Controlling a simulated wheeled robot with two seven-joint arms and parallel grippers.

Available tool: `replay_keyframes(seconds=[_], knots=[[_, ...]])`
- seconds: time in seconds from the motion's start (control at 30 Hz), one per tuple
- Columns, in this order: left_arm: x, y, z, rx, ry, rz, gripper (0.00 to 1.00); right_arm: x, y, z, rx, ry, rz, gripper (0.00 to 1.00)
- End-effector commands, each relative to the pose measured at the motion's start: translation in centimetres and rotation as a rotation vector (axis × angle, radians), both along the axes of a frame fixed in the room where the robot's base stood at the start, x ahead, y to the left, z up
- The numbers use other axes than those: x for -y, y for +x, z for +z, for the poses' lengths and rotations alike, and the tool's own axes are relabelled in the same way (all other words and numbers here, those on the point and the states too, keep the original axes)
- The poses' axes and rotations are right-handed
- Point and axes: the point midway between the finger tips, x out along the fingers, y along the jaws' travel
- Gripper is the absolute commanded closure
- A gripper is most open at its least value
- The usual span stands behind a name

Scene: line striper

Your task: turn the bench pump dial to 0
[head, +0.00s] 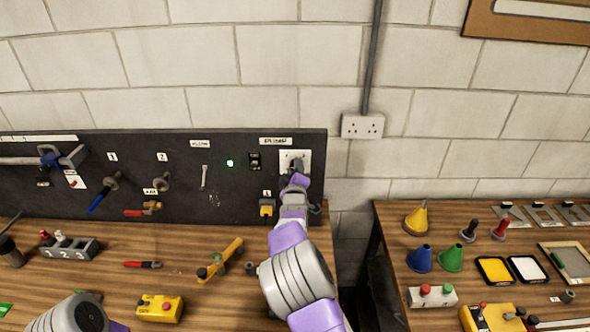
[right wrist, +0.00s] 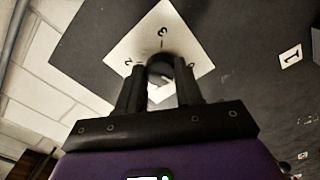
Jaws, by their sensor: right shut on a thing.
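The dial is a dark round knob (right wrist: 161,66) on a white square plate (head: 303,156) at the right end of the black panel. In the right wrist view the plate (right wrist: 178,25) carries printed numerals; a 3 and a 2 can be made out. Which mark the knob points to, and where the 0 is, I cannot tell. My right gripper (head: 297,170) reaches up to the plate; in the right wrist view its two black fingers (right wrist: 160,80) are shut on the knob, one at each side. Of my left arm only a link shows at the bottom left; its gripper is out of view.
The black panel (head: 225,185) also bears a green light (head: 230,163), a black switch (head: 254,161) and a yellow plug (head: 267,208). A yellow-handled tool (head: 221,260) and a yellow button box (head: 159,308) lie on the wooden bench. A second bench stands across a gap at right.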

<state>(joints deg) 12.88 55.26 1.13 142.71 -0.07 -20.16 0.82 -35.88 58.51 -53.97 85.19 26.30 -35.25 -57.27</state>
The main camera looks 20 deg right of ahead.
Motion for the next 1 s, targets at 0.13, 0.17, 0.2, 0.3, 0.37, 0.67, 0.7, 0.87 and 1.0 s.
replay_keyframes(seconds=[0.13, 0.17, 0.2, 0.3, 0.37, 0.67, 0.7, 0.87, 1.0], knots=[[0.0, 0.0, -0.1, 0.000, 0.000, 0.000, 0.57, 0.0, 0.0, -0.1, -0.038, -0.133, 0.000, 0.95], [0.0, 0.0, -0.1, 0.000, 0.000, 0.000, 0.57, -0.1, 0.0, -0.1, -0.046, -0.160, 0.000, 0.95], [0.0, 0.0, -0.2, 0.000, 0.000, 0.000, 0.57, -0.1, 0.0, -0.1, -0.056, -0.193, 0.000, 0.95], [0.0, 0.0, -0.4, 0.000, 0.000, 0.000, 0.57, -0.1, 0.0, -0.1, -0.078, -0.271, 0.000, 0.95], [0.0, 0.0, -0.5, 0.000, 0.000, 0.000, 0.57, 0.0, 0.0, -0.1, -0.090, -0.312, 0.000, 0.95], [0.0, 0.0, -1.0, 0.000, 0.000, 0.000, 0.57, 0.0, 0.0, -0.1, -0.135, -0.467, -0.001, 0.95], [0.0, 0.0, -1.0, 0.000, 0.000, 0.000, 0.57, 0.0, 0.0, -0.1, -0.139, -0.479, 0.000, 0.95], [0.0, 0.0, -1.1, 0.000, 0.000, 0.000, 0.57, 0.1, 0.0, -0.1, -0.149, -0.511, -0.001, 0.95], [0.0, 0.0, -1.2, 0.000, 0.000, 0.000, 0.57, 0.1, 0.0, 0.0, -0.152, -0.523, -0.001, 0.95]])
